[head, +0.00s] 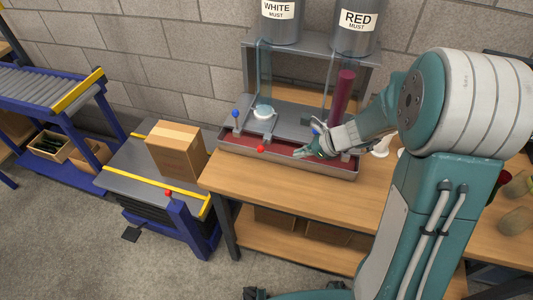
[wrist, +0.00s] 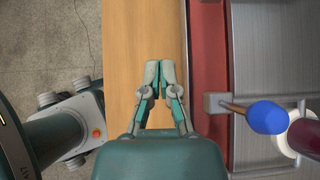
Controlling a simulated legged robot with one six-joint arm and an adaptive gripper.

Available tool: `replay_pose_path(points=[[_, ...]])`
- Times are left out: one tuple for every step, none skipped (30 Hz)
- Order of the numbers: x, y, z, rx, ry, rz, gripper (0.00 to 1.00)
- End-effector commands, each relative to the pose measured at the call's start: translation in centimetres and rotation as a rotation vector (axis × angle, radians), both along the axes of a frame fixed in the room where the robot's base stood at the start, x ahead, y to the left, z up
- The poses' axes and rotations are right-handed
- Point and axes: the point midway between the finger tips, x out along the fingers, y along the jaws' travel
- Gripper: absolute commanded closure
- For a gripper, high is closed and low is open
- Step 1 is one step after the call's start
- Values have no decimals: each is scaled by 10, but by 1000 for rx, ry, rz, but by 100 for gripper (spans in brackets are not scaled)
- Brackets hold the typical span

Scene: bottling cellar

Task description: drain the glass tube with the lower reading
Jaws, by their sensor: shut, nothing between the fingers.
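Two upright glass tubes stand behind the drip tray (head: 330,171) under two labelled tanks. The left tube (head: 264,75), below WHITE MUST, looks clear, with a pale band low down near its base. The right tube (head: 342,97), below RED MUST, holds dark red to well up its height; its dark red also shows in the wrist view (wrist: 305,132). At the left tube are a blue knob (head: 235,113) and a red knob (head: 260,149). Another blue knob (wrist: 268,117) is beside the red tube. My gripper (head: 300,153) is shut and empty near the tray's front, left of that knob (wrist: 160,72).
The wooden bench (head: 225,177) has bare top in front of the tray. A cardboard box (head: 177,155) sits on a lift table at left. Cups and dark objects (head: 515,185) stand at the bench's right.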

Motion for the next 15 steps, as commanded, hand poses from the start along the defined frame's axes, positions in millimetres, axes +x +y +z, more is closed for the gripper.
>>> replay_pose_path(points=[[0,1,0,-1,0,1,100],[0,1,-1,-1,0,1,100],[1,3,-2,-1,0,1,100],[1,4,-3,-1,1,2,100],[2,6,-5,0,1,2,100],[3,9,-8,1,2,4,100],[4,12,-11,1,2,5,100],[5,15,-15,0,2,5,100],[7,20,-20,-1,3,4,100],[8,24,-24,0,4,5,100],[10,28,-28,0,4,5,100],[12,33,-33,0,3,6,100],[13,36,-37,-1,4,5,100],[14,39,-41,-1,3,6,100],[17,44,-45,0,3,6,100]])
